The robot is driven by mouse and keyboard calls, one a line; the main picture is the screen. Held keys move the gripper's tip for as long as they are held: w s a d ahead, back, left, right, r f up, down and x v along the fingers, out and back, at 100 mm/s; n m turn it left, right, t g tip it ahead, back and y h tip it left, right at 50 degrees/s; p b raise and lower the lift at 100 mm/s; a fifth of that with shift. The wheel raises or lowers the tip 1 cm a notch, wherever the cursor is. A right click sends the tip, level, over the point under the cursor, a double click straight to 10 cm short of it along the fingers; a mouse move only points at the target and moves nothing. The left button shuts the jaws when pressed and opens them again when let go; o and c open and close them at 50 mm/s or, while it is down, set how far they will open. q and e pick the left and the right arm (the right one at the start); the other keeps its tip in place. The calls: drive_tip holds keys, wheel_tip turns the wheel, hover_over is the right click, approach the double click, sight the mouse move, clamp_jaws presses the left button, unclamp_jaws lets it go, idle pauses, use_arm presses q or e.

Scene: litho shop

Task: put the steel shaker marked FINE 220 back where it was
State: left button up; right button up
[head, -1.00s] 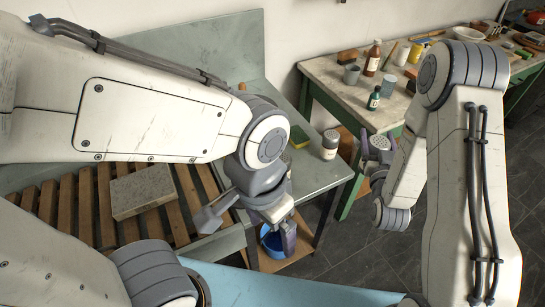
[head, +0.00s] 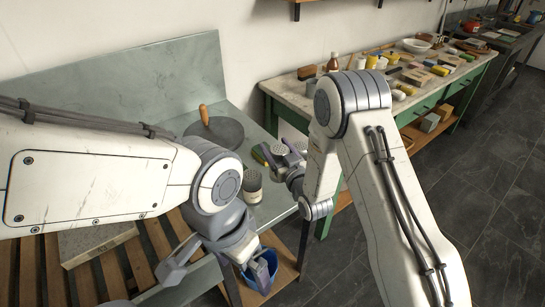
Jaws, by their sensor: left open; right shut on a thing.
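My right gripper (head: 284,163) is shut on a grey thing with a perforated top (head: 279,149), which looks like a steel shaker. It is held near the right edge of the grey sink table, and any marking on it cannot be read. A second shaker (head: 252,184), pale with a dark grey top, stands upright on that table, below and left of the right gripper. Its label is too small to read. My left gripper (head: 203,274) is open and empty, low in front of the table's front edge.
The grey table (head: 285,198) bears a round dark disc (head: 221,131) with a wooden handle and a green-yellow sponge (head: 260,156). A stone slab (head: 96,238) lies on wooden slats. A blue bucket (head: 262,268) stands below. A cluttered green workbench (head: 430,105) stands behind the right arm.

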drive_tip(key=shift+w+a+f, duration=0.55)
drive_tip(key=shift+w+a, duration=0.05)
drive_tip(key=shift+w, duration=0.25)
drive_tip(key=shift+w+f, duration=0.1)
drive_tip(key=shift+f, duration=0.15)
wheel_tip(320, 180, down, 4)
drive_tip(key=shift+r+p, duration=0.15)
drive_tip(key=shift+p, duration=0.3)
